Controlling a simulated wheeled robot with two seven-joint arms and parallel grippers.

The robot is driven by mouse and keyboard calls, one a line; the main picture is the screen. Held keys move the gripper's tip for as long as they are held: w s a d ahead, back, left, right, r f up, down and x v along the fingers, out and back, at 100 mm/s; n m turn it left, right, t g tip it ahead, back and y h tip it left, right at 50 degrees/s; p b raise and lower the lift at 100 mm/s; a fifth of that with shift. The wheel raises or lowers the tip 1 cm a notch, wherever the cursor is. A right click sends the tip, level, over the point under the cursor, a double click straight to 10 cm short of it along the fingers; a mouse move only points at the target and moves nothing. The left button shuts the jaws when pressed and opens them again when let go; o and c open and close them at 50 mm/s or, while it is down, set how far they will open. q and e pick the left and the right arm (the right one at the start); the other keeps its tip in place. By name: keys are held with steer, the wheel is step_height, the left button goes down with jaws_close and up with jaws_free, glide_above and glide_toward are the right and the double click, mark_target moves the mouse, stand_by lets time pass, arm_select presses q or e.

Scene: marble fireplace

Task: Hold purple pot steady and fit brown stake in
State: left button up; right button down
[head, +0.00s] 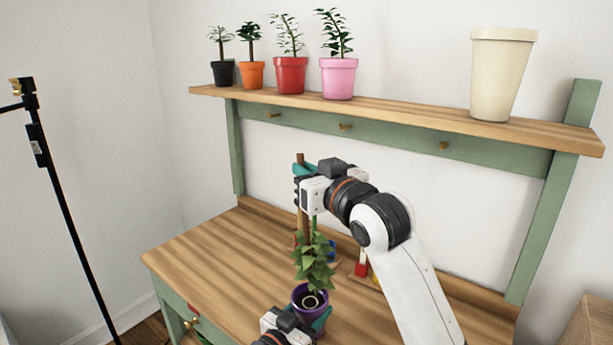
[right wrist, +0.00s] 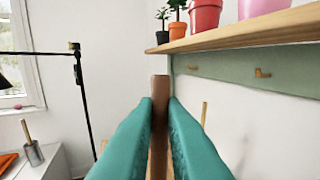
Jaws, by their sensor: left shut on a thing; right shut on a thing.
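The purple pot (head: 311,316) stands on the wooden table and holds a leafy green plant (head: 314,262) in dark soil. My left gripper (head: 317,322) is shut on the pot from the front, near the bottom edge of the head view. The brown stake (head: 303,217) is upright above the pot, just behind the leaves. My right gripper (head: 301,170) is shut on it near its top. In the right wrist view the stake (right wrist: 159,100) sits between the teal fingers. Its lower end is hidden by leaves, so I cannot tell whether it touches the soil.
A shelf (head: 400,111) above the table carries several small potted plants and a large cream pot (head: 500,75). A red-and-white item (head: 361,263) and other small things stand behind the plant, partly hidden by my right arm. The table's left part (head: 220,254) is clear.

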steer(key=shift+d+r, duration=0.1)
steer(key=shift+r, duration=0.25)
steer(key=shift+r, duration=1.05)
steer(key=shift+r, duration=0.3)
steer(key=shift+r, duration=0.85)
steer(key=shift+r, duration=0.4)
steer(key=shift+r, duration=0.95)
